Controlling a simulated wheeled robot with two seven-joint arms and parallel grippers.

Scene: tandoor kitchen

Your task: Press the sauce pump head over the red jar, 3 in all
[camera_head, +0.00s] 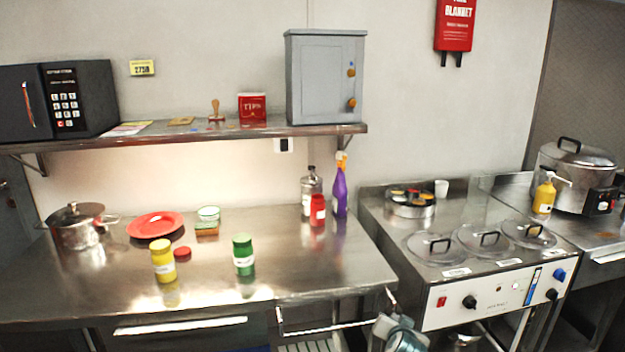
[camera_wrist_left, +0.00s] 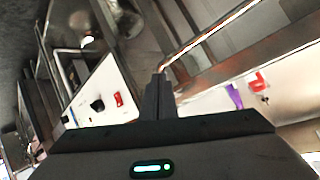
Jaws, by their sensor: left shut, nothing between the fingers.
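The jar also shows in the left wrist view (camera_wrist_left: 259,82). My left gripper (camera_head: 392,300) is low, near the table's front right corner, below and away from both. Its fingers (camera_wrist_left: 160,82) are together with nothing between them, near a metal rail. My right gripper is out of view.
A purple spray bottle (camera_head: 339,190) and a clear bottle (camera_head: 310,190) flank the red jar. Yellow (camera_head: 164,260) and green (camera_head: 243,255) jars stand nearer the front.

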